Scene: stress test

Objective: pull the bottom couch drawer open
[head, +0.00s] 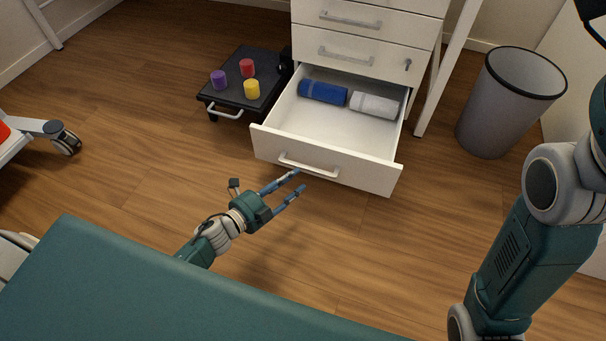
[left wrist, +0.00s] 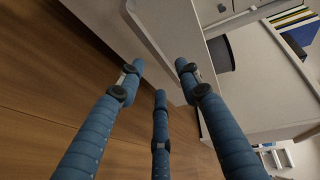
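The bottom drawer (head: 330,168) of the white cabinet stands pulled well out, with a pale bar handle (head: 308,166) on its front. A rolled blue item (head: 323,92) and a rolled white item (head: 374,106) lie at the back inside it. My left gripper (head: 301,180) is just in front of the drawer front, below the handle. In the left wrist view its fingers (left wrist: 158,75) are spread, with nothing held between them, and a white panel is close beyond the tips. I cannot tell whether a finger touches the handle. My right gripper is out of view.
A low black trolley (head: 236,94) with purple, red and yellow pieces stands left of the drawer. A grey bin (head: 508,103) stands right of the cabinet. A wheeled white piece (head: 38,132) is at far left. Wood floor before the drawer is clear.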

